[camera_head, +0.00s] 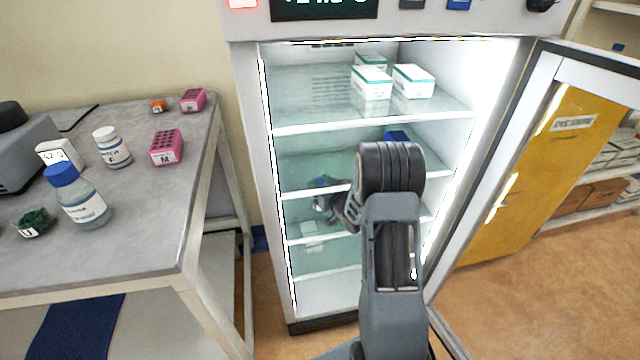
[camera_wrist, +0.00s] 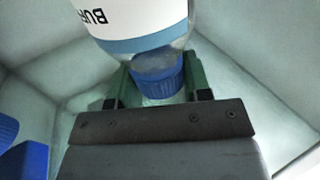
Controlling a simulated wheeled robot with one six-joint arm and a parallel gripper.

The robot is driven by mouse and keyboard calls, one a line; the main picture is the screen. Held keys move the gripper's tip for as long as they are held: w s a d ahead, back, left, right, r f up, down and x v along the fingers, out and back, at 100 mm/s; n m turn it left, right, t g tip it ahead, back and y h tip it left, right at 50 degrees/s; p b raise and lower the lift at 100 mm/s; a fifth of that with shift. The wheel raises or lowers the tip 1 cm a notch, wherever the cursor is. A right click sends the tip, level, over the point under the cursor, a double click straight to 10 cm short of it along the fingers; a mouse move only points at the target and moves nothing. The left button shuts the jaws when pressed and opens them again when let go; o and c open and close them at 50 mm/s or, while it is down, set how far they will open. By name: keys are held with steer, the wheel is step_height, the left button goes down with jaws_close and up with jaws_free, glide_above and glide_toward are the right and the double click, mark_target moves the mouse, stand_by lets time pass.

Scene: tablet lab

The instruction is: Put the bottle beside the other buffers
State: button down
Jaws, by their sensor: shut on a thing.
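A clear bottle with a blue cap (camera_wrist: 158,82) and a white label reading "BUF" (camera_wrist: 128,14) fills the top of the wrist view. My gripper (camera_wrist: 158,88) is shut on it at the cap, one green finger on each side. In the head view my gripper (camera_head: 332,194) is inside the open fridge, at the middle shelves, and mostly hides the bottle. Blue caps (camera_wrist: 10,130) of other things, likely the other buffers, stand at the left of the wrist view. A blue top (camera_head: 397,136) shows behind my arm in the fridge. I cannot tell whether the held bottle touches a shelf.
White boxes (camera_head: 413,80) stand on the upper fridge shelf (camera_head: 300,118). The fridge door (camera_head: 545,90) is open to the right. The bench (camera_head: 150,215) at the left holds another blue-capped bottle (camera_head: 84,206), a white jar (camera_head: 111,148) and pink racks (camera_head: 167,147).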

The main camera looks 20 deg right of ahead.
steer(key=c, duration=0.6)
jaws_free()
steer(key=shift+o, duration=0.2)
steer(key=shift+r+p, duration=0.15)
steer(key=shift+p, duration=0.2)
steer(key=s+d, duration=0.2)
steer(key=s, duration=1)
steer(key=shift+d, duration=0.15)
steer(key=shift+w, duration=0.1)
